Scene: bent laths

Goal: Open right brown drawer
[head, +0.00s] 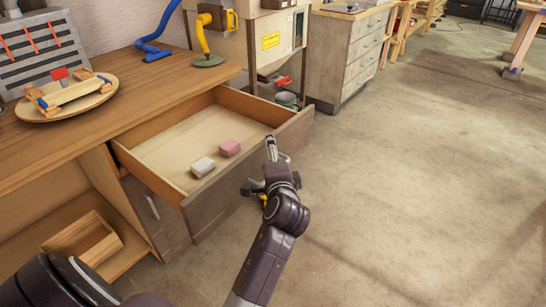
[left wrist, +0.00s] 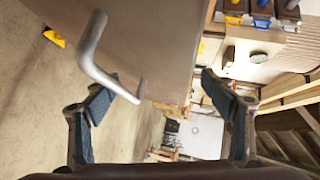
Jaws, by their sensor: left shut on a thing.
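The right brown drawer (head: 215,205) stands well out of the workbench, with its inside in view. A pink block (head: 229,147) and a pale grey block (head: 202,166) lie in it. My left gripper (head: 266,172) is at the right part of the drawer's front. In the left wrist view the fingers of my left gripper (left wrist: 172,88) are on either side of part of the brown front. A bent silver handle (left wrist: 90,60) shows there, with one end by the left finger. The exact contact is hard to see. My right gripper is not in view.
The wooden workbench top (head: 150,85) carries a round wooden tray (head: 40,112) with small items. A cupboard door (head: 155,210) with a handle and an open shelf with a wooden box (head: 85,238) are below. The concrete floor (head: 420,180) is clear to the right.

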